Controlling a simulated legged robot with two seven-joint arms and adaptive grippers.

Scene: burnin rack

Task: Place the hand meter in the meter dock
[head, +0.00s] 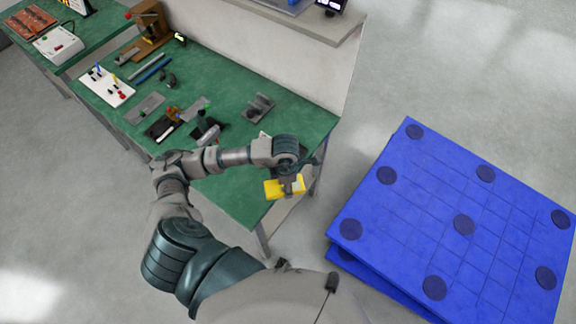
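The yellow hand meter (271,189) is at the right end of the green bench, by its front right corner. My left gripper (289,182) comes down over it from my wrist, and its dark fingers appear closed around the meter's middle. The fingers cover part of the meter. A grey cradle-like holder (258,107), which looks like the meter dock, stands on the bench towards the back right, beyond my wrist, and looks empty. The gap between meter and bench cannot be judged. My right gripper is not in view.
The green bench (228,92) carries a white board with coloured plugs (107,86), grey plates and dark tools (207,127) left of my forearm. A shelf (305,22) overhangs the back. A blue pallet (460,225) stands on the floor at right.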

